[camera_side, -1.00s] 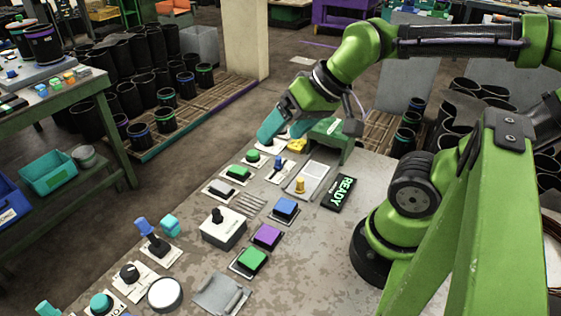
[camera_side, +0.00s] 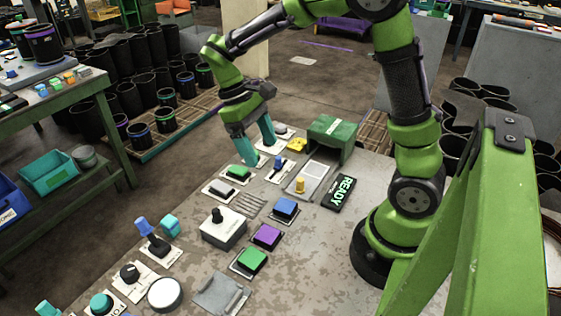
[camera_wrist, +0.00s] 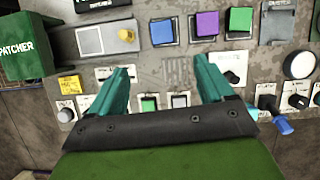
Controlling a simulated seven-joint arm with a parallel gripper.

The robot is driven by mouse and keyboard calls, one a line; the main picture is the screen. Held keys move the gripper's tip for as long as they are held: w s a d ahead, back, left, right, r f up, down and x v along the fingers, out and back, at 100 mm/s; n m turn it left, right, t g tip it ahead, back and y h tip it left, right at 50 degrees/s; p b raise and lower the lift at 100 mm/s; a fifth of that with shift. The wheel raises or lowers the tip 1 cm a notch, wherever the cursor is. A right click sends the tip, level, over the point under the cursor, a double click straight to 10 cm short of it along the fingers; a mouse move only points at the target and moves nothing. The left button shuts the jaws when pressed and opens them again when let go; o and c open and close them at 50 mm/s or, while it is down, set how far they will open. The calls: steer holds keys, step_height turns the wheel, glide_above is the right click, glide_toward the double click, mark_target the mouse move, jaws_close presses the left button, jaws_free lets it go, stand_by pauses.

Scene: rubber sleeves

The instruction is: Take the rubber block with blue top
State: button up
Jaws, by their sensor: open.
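The rubber block with blue top (camera_side: 285,207) sits on the grey worktable (camera_side: 310,250), beside the purple-topped block. In the wrist view the block with blue top (camera_wrist: 162,31) lies ahead of the fingers, near the top middle. My gripper (camera_side: 258,145) has teal fingers pointing down over the table's far left edge. It is apart from the block, which is nearer the side camera. In the wrist view my gripper (camera_wrist: 164,78) is open, with nothing held between the fingers.
A purple-topped block (camera_side: 267,236) and a green-topped block (camera_side: 252,260) stand in a row with it. A joystick box (camera_side: 222,229) and a yellow knob (camera_side: 300,186) are close by. A green box (camera_side: 332,136) stands at the back, near a READY sign (camera_side: 339,193).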

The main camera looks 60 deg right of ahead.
mark_target(285, 205)
steer(key=x, duration=1.6)
steer(key=shift+w+a, duration=0.1)
steer(key=shift+a, duration=0.1)
steer(key=shift+c, duration=0.5)
